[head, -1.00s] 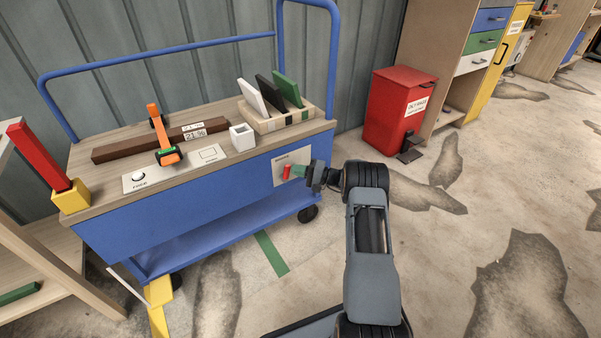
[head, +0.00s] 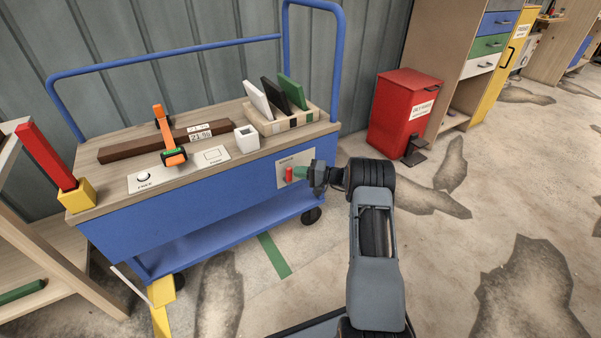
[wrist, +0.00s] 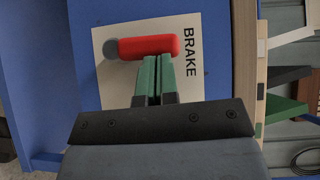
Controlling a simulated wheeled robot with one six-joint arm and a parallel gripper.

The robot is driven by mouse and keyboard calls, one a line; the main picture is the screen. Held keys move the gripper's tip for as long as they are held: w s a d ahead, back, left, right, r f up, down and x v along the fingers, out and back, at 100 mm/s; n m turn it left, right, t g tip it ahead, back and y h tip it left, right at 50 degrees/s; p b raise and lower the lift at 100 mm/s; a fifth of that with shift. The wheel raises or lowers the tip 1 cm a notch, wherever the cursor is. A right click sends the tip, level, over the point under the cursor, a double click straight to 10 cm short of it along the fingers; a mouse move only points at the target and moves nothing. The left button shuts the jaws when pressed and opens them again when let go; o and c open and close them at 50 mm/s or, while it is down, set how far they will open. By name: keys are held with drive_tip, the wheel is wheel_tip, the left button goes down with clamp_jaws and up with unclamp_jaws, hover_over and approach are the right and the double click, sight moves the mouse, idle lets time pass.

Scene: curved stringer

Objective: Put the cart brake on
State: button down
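The blue cart (head: 160,228) has a pale brake plate (head: 281,181) on its side near the right end. The plate also shows in the wrist view (wrist: 110,85), marked BRAKE. A red brake lever (wrist: 150,46) sits on it, with a grey round pivot at one end; the lever (head: 289,174) points up from its pivot. My gripper (wrist: 157,60) has its green fingers together with nothing visible between them. The fingertips are at the lever's side, seemingly against it; exact contact is hard to tell. My gripper (head: 302,172) also shows in the head view, right of the lever.
A red bin (head: 400,110) stands right of the cart. The floor in front is open.

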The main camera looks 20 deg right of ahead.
drive_tip(key=w+d+v, duration=0.1)
drive_tip(key=w+v, duration=0.1)
drive_tip(key=v, duration=1.1)
drive_tip(key=shift+w+d+f, duration=0.2)
drive_tip(key=shift+f, duration=0.2)
drive_tip(key=shift+r, duration=0.1)
drive_tip(key=s+a+r+n+g+h+p, duration=0.1)
drive_tip(key=s+a+r+g+h+p, duration=0.15)
drive_tip(key=a+r+p, duration=0.55)
drive_tip(key=s+a+r+n+g+h+p, duration=0.1)
drive_tip(key=s+a+r+g+p, duration=0.25)
drive_tip(key=r, duration=0.85)
drive_tip(key=s+a+r+n+g+h+p, duration=0.1)
drive_tip(key=s+a+r+g+h+p, duration=0.15)
drive_tip(key=a+r+p, duration=0.55)
drive_tip(key=s+a+r+n+t+h+p, duration=0.1)
drive_tip(key=s+r+h+p, duration=0.7)
drive_tip(key=s+r+p, duration=0.9)
drive_tip(key=s+r+n+t, duration=0.1)
drive_tip(key=s+r+n, duration=0.1)
drive_tip(key=s+r, duration=0.2)
wheel_tip(320, 180, up, 3)
drive_tip(key=shift+s+a+f+h, duration=0.1)
drive_tip(key=shift+s+a+h, duration=0.15)
drive_tip(key=shift+h, duration=0.15)
